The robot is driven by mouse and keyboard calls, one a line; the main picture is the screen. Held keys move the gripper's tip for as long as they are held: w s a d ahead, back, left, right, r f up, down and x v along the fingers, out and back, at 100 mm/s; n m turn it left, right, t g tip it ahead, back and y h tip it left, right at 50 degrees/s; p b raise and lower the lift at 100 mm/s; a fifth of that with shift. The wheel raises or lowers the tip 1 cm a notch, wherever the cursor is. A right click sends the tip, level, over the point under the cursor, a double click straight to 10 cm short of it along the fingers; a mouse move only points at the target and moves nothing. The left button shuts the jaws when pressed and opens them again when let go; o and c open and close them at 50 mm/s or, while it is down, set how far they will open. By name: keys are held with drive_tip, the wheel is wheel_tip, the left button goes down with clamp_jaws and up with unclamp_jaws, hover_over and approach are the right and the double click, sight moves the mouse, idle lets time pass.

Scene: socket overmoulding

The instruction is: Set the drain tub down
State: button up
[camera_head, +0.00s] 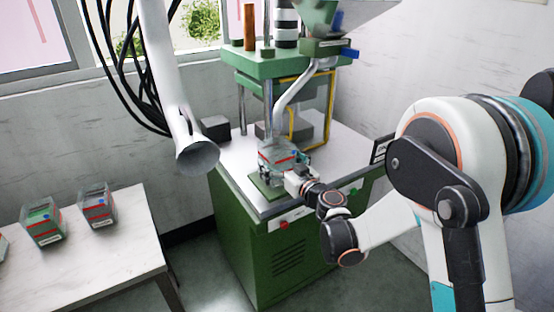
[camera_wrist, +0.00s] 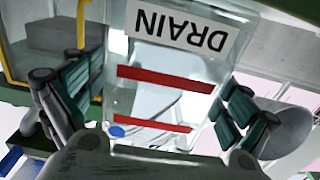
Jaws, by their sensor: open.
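The drain tub (camera_wrist: 165,60), a clear box with a white DRAIN label and two red bands, stands between the fingers of my gripper (camera_wrist: 152,105) in the wrist view. The fingers are spread, with a gap visible on at least the right side. In the head view the tub (camera_head: 277,154) is over the green pad (camera_head: 262,188) on the machine's bench, with my gripper (camera_head: 284,170) at its near side. The gripper hides the tub's lower part, so I cannot tell whether its base touches the pad. The tub looks roughly upright.
The green press (camera_head: 275,65) with its columns and a yellow frame (camera_head: 303,92) rises behind the tub. A dark box (camera_head: 215,128) sits at the bench's back left. A grey duct (camera_head: 196,155) hangs left.

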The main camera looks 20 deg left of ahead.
drive_tip(key=p+v, duration=0.2)
drive_tip(key=v, duration=0.9)
drive_tip(key=shift+p, duration=0.4)
